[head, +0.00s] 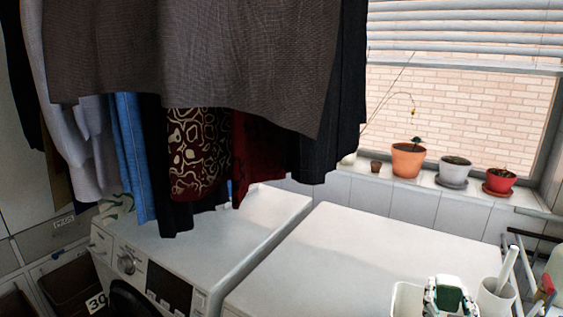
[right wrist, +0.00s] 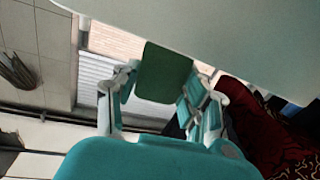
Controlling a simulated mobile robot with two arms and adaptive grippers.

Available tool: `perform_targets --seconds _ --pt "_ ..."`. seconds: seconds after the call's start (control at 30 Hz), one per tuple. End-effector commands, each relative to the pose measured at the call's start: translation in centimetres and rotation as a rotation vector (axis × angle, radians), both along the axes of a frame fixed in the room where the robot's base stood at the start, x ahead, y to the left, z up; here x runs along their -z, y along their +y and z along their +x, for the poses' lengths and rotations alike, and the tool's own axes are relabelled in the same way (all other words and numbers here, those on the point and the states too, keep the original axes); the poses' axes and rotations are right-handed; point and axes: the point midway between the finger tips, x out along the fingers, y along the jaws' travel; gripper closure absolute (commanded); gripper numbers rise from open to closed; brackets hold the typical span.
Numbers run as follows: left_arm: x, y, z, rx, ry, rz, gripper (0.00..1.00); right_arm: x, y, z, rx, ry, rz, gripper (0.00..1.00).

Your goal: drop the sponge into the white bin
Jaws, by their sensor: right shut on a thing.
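The dark green sponge (head: 448,299) is held between the fingers of my right gripper (head: 450,286), at the bottom right of the head view. In the right wrist view the sponge (right wrist: 163,72) sits between both fingers, which press on its sides. A white box-shaped container (head: 400,301), which looks like the white bin, stands just left of the gripper. Its lower part is cut off by the frame edge, and its inside is barely visible. I cannot tell whether the sponge is over its opening. My left gripper is not in view.
A white cup (head: 497,299) with a brush stands right of the gripper, near a dark rack (head: 535,262). Hanging clothes (head: 200,60) fill the upper left. The white machine top (head: 350,250) is largely clear. Potted plants (head: 408,160) line the window sill.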

Motion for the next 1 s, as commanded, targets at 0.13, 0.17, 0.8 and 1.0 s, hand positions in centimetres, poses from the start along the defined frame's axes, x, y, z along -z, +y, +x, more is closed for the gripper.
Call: perform_targets --seconds 0.13,0.17,0.8,1.0 --pt "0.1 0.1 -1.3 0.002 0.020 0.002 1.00 0.0 0.0 0.0 0.000 0.000 0.000 0.43" --pt "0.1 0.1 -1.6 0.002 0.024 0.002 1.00 0.0 0.0 0.0 0.000 0.000 0.000 0.39" --pt "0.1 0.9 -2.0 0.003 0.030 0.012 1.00 0.2 1.6 -3.8 -0.001 0.004 0.005 0.30" --pt "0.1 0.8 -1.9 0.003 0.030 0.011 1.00 0.1 2.7 -6.3 -0.001 0.002 0.002 0.30"
